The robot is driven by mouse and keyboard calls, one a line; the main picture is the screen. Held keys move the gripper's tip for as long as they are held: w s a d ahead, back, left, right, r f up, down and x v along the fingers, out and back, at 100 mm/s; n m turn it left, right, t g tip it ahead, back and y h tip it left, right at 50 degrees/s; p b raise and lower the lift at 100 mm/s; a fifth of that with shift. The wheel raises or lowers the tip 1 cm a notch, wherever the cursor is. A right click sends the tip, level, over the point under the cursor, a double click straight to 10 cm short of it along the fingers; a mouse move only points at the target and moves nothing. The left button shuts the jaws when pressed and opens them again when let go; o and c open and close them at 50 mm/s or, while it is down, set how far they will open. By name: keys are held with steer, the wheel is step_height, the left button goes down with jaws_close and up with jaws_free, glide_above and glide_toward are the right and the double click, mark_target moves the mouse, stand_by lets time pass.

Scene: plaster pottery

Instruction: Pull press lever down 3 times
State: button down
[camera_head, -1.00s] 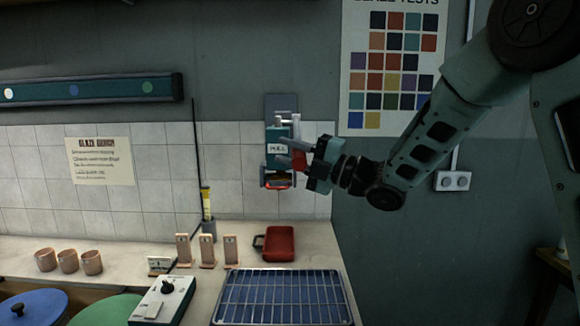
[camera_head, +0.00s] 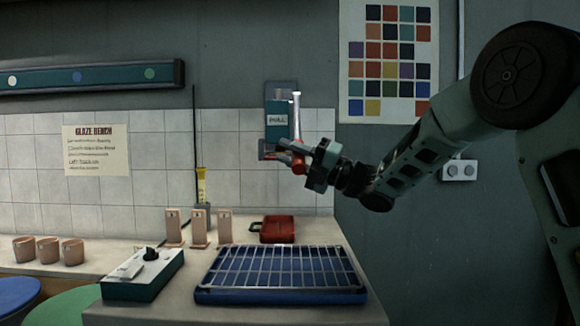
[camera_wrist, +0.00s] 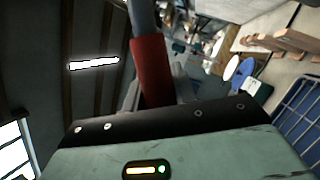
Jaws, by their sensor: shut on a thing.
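The press (camera_head: 278,113) is a teal wall-mounted box with a "PULL" label, fixed over the tiles in the head view. Its lever (camera_head: 296,112) is a pale metal bar on the box's right side, hanging down to a red grip. My gripper (camera_head: 290,157) is shut on the red grip at the lever's lower end. In the wrist view the red grip (camera_wrist: 150,70) rises from between the jaws, with the grey bar above it. The fingertips are partly hidden there by the gripper body.
Below stand a red tray (camera_head: 277,230), several tan upright pieces (camera_head: 198,227), a yellow-banded tool (camera_head: 201,186) and a blue tray with a wire rack (camera_head: 280,275). A control box (camera_head: 144,274) and clay cups (camera_head: 48,250) are at left.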

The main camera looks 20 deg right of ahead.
steer(key=w+d+f+n+g+y+b, duration=0.1)
steer(key=w+f+n+b, duration=0.1)
steer(key=f+b, duration=0.3)
steer(key=shift+w+f+n+b, duration=0.2)
steer(key=shift+w+n+b, duration=0.1)
steer(key=shift+w+b, duration=0.35)
steer(key=c, duration=1.1)
jaws_free()
steer(key=shift+r, duration=0.2)
steer(key=v, duration=1.7)
steer(key=shift+d+f+b, duration=0.2)
steer(key=shift+f+b, duration=0.05)
steer(key=shift+b, duration=0.1)
